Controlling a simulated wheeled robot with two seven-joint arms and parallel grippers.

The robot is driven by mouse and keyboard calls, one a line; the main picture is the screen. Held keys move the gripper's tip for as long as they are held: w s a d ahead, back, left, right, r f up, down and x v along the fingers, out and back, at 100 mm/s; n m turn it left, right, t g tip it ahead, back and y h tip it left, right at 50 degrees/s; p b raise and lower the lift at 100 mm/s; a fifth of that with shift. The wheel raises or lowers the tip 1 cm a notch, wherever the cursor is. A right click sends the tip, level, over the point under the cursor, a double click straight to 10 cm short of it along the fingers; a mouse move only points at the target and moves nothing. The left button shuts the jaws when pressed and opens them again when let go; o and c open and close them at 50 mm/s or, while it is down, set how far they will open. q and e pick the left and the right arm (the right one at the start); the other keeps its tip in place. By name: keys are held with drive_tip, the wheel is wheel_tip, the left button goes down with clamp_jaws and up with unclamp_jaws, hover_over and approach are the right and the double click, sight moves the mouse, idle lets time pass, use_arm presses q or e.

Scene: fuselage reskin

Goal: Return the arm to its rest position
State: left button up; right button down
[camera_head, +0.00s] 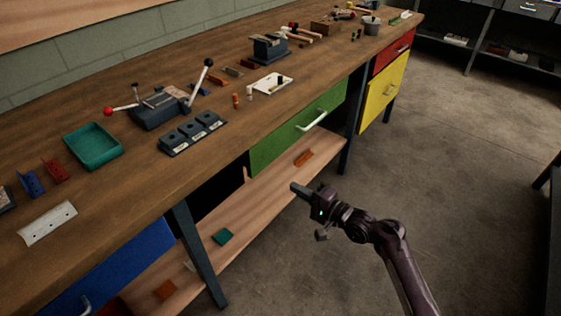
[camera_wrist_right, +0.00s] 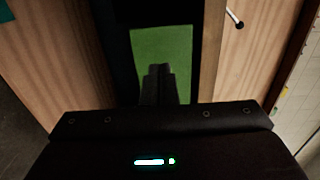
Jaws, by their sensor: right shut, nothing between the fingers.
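My right gripper (camera_head: 299,189) is in front of the workbench, at about the height of its lower shelf in the head view. It is shut and empty, and its arm comes in from the bottom right. In the right wrist view the closed fingers (camera_wrist_right: 159,84) point toward a green panel of the bench. My left gripper is not in view.
The wooden workbench (camera_head: 150,195) runs diagonally, with a green drawer (camera_head: 285,135), a yellow cabinet door (camera_head: 383,92) and a lower shelf (camera_head: 262,195). A teal tray (camera_head: 93,146) and a black block with holes (camera_head: 192,132) stand on top. Open floor (camera_head: 460,150) lies right.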

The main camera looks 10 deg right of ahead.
drive_tip(key=shift+f, duration=0.1)
